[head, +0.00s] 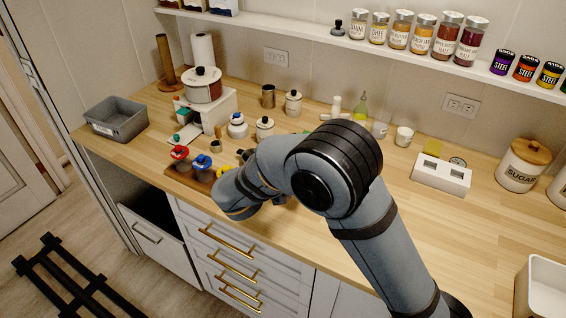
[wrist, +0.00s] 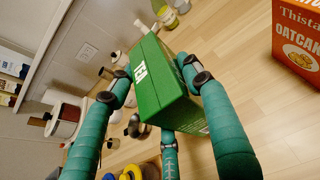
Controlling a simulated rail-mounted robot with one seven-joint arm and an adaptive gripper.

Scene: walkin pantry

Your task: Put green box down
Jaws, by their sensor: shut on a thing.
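The green box (wrist: 166,88), with white lettering on its side, is in the middle of the wrist view. My gripper (wrist: 156,72) is shut on it, with teal fingers on its left and right sides and another finger below. The box is tilted in this view. The wooden counter (wrist: 235,65) shows behind it; I cannot tell whether the box touches it. In the head view my arm covers the gripper and nearly all of the box.
An orange oatcakes box (wrist: 297,40) stands on the counter at the right of the wrist view. In the head view, a grey bin (head: 117,120), several jars and colored-lid containers crowd the left and back.

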